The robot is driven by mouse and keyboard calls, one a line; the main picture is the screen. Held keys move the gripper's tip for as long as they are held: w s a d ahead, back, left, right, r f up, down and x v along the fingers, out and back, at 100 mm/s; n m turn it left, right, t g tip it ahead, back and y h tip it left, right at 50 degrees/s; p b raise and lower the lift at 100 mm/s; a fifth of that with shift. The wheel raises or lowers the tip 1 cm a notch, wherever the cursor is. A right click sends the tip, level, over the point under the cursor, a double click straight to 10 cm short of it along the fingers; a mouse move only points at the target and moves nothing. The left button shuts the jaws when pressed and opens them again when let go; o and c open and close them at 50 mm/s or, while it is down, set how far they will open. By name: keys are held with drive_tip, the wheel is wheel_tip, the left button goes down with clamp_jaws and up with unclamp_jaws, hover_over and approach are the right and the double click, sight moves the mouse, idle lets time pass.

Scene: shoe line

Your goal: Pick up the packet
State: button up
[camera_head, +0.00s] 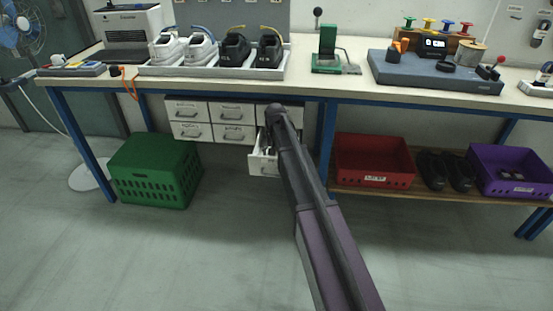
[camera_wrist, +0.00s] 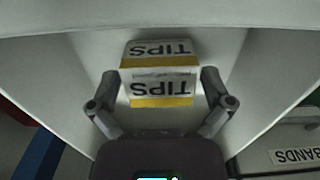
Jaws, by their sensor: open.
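In the wrist view a white and yellow packet (camera_wrist: 162,88) marked TIPS, its text upside down, lies in an open white drawer (camera_wrist: 60,75). A second TIPS face (camera_wrist: 158,49) shows just beyond it; I cannot tell if it is a separate packet. My gripper (camera_wrist: 160,78) is open, with one finger on each side of the packet; contact is not clear. In the head view the pulled-out drawer (camera_head: 262,167) is under the bench, and my arm hides most of its inside.
A drawer labelled BANDS (camera_wrist: 293,157) is at the lower right of the wrist view. The bench (camera_head: 200,84) overhangs the drawer unit. A green crate (camera_head: 150,185) stands on the floor at left; red (camera_head: 372,182) and purple (camera_head: 510,185) crates are on a shelf at right.

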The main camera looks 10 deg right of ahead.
drive_tip(key=c, duration=1)
drive_tip(key=shift+r, duration=0.15)
wheel_tip(320, 180, up, 10)
drive_tip(key=p, duration=1)
idle(0.4)
